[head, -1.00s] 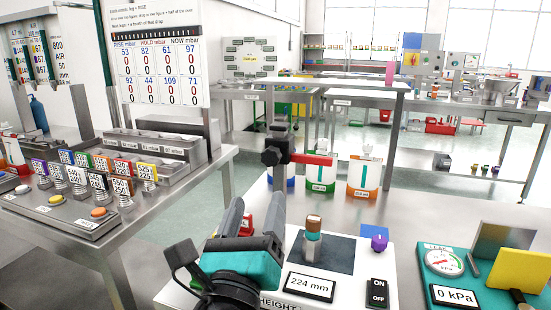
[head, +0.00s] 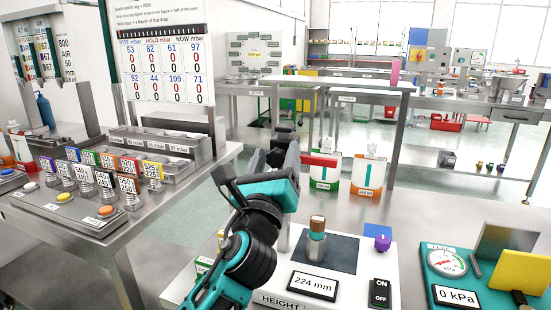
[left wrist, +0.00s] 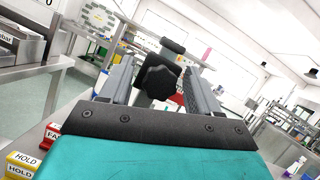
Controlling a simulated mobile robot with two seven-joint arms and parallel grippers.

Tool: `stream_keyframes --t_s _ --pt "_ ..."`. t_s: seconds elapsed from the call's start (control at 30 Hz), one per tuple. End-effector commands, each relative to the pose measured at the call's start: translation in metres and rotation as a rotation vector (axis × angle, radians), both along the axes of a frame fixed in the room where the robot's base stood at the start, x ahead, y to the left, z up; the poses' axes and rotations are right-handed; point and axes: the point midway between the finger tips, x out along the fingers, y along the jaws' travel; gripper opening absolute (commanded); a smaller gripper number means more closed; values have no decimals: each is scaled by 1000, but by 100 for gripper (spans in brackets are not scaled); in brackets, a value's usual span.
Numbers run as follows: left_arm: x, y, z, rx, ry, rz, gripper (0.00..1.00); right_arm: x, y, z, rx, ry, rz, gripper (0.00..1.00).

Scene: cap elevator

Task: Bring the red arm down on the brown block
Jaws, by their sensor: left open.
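The red arm (head: 319,160) sticks out to the right from the gauge's column, well above the block. My left gripper (head: 284,145) is open at the column and hides most of it and the carriage. In the left wrist view a black star knob (left wrist: 158,82) shows between the two open fingers (left wrist: 160,85). I see a gap on both sides of the knob. A bit of red shows behind it. My right gripper is not in view.
The gauge base has a 224 mm display (head: 313,285), an ON/OFF switch (head: 380,292) and a purple knob (head: 382,243). White containers with green and orange bands (head: 367,176) stand behind the red arm. A pressure gauge (head: 445,260) reading 0 kPa is at right.

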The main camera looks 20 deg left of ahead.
Motion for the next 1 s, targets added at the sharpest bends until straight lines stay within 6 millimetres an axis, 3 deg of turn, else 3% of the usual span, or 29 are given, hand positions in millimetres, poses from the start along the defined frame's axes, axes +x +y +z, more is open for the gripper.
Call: stream_keyframes --t_s 0.07,0.4,0.53,0.73,1.0 --pt "0 0 0 0 0 0 62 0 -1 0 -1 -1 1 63" --pt "0 0 0 -1 0 0 30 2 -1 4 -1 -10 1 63" --pt "0 0 -7 -1 2 0 30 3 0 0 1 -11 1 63" --pt "0 0 -50 0 4 1 29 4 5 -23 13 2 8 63" --pt "0 0 -106 0 4 1 29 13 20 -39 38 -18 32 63"
